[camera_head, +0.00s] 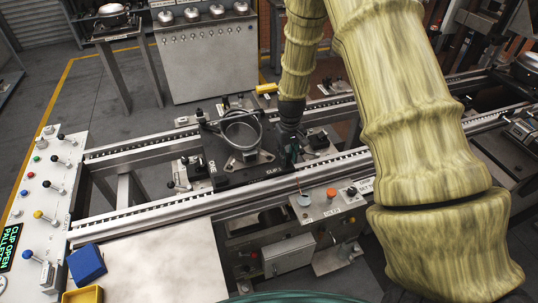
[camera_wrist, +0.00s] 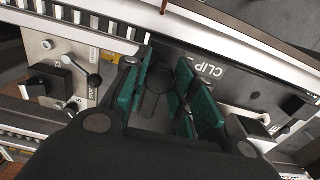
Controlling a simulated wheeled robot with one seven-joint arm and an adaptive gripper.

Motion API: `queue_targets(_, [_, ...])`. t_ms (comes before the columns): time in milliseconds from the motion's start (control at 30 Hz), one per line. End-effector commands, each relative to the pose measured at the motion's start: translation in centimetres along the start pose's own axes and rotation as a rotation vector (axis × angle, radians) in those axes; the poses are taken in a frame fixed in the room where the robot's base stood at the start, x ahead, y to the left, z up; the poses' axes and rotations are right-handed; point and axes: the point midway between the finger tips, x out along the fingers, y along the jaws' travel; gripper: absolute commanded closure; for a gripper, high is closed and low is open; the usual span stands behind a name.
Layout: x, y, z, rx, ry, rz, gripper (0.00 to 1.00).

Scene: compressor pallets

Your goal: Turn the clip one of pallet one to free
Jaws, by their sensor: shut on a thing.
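The dark pallet (camera_head: 232,178) sits on the conveyor rails in the head view, with a ring-shaped metal part on top. Its dark plate (camera_wrist: 265,92) with white "CLIP" lettering also fills part of the wrist view. My gripper (camera_head: 290,152) reaches down to the pallet's right front corner, by the "CLIP" lettering. In the wrist view my gripper (camera_wrist: 163,92) has green-padded fingers on either side of a dark clip (camera_wrist: 157,82) and is shut on it. The clip is mostly hidden by the fingers, and its exact angle is hard to tell.
Conveyor rails (camera_head: 150,215) run in front of and behind the pallet. A control panel (camera_head: 42,195) with a lit "CLIP OPEN PALLET" display is at left. A blue box (camera_head: 87,263) lies front left.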

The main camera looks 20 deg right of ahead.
Motion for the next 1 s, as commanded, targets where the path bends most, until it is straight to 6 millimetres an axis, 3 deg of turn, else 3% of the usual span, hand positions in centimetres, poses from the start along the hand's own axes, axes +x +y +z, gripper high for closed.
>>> queue_targets(200, [-0.04, 1.45, 0.58, 0.054, 0.001, 0.001, 1.0])
queue_targets(567, [-0.04, 1.39, 0.57, 0.057, 0.001, 0.001, 1.0])
queue_targets(600, [-0.04, 1.37, 0.56, 0.057, 0.001, 0.001, 0.7])
queue_targets(700, [-0.03, 1.35, 0.56, 0.056, 0.001, 0.001, 0.51])
queue_targets(1000, [-0.03, 1.34, 0.58, 0.055, 0.0, 0.001, 0.51])
